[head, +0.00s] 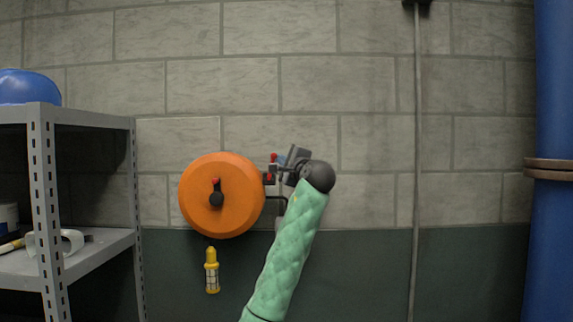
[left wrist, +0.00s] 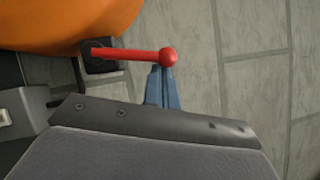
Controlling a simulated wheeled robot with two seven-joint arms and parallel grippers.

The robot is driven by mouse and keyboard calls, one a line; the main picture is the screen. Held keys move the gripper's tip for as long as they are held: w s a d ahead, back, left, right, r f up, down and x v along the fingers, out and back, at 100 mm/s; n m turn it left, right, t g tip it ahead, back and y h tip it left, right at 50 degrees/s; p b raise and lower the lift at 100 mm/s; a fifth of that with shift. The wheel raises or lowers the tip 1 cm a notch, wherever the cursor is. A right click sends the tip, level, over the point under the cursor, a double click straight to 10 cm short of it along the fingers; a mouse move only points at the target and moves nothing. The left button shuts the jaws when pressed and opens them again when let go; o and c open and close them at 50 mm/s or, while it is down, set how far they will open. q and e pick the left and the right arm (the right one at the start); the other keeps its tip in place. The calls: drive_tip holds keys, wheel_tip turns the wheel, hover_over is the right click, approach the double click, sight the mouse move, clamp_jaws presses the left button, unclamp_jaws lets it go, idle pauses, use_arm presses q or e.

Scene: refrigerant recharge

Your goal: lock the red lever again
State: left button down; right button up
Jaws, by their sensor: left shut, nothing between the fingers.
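The red lever (left wrist: 135,54) runs sideways from a black block (left wrist: 101,57) to a round red ball end in the left wrist view. In the head view the red lever (head: 273,157) is small, at the right side of the orange round drum (head: 237,213). My left gripper (left wrist: 161,70) is shut and empty, its blue-grey fingertips right at the ball end; I cannot tell whether they touch it. In the head view my left gripper (head: 282,159) is beside the lever, partly hidden by my wrist. My right gripper is not in view.
A second red-tipped handle (head: 216,186) sits on the drum's face. A yellow lamp (head: 212,271) hangs below the drum. A grey shelf (head: 88,119) stands at the left, and a blue pipe (head: 553,90) at the right. The wall right of my arm is mostly clear, except for a thin conduit (head: 417,130).

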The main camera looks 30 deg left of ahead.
use_arm(q)
drive_tip(key=n, duration=0.1)
drive_tip(key=s+a+r+n+g+h, duration=0.1)
drive_tip(key=shift+a+n, duration=0.15)
drive_tip(key=shift+n, duration=0.25)
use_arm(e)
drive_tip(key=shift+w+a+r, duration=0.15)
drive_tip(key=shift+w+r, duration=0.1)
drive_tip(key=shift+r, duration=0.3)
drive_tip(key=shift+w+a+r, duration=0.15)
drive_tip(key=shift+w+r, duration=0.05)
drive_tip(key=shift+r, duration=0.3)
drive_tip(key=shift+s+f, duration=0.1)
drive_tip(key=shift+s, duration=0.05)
use_arm(q)
drive_tip(key=shift+w, duration=0.1)
